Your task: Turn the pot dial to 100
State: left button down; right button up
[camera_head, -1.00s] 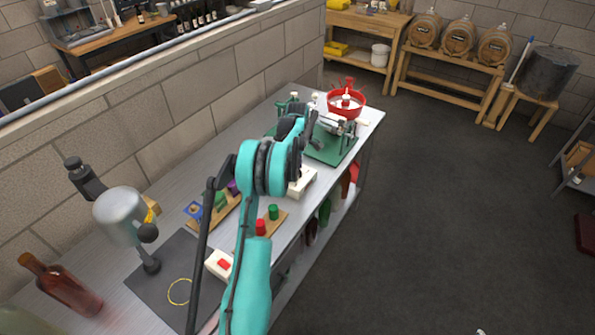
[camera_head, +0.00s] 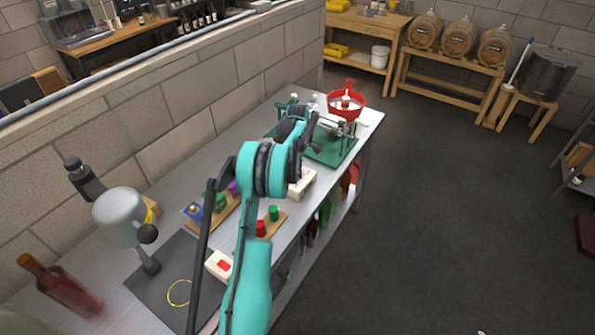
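I cannot clearly make out a pot dial. A white box (camera_head: 304,181) on the bench, partly hidden behind my arm, may carry it, but no dial face or number shows. Another white box with a red button (camera_head: 221,266) sits nearer on the bench. One teal arm, which I take as my left, reaches up over the bench. Its dark gripper (camera_head: 311,140) is near the green-based metal device (camera_head: 333,148), beyond the partly hidden white box. The fingers are too small and overlapped to show whether they are open. My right gripper is not in view.
A block wall (camera_head: 150,110) borders the left; open floor lies right.

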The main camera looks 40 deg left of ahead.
pick_arm(q)
jog(key=m, duration=0.6)
jog(key=shift+b, duration=0.4)
jog(key=m, duration=1.1)
jog(key=shift+m+b, duration=0.3)
jog(key=shift+b, duration=0.05)
jog(key=m, duration=0.5)
jog(key=shift+m, duration=0.3)
jog(key=c, duration=1.2)
grip_release()
jog(key=shift+o, duration=0.2)
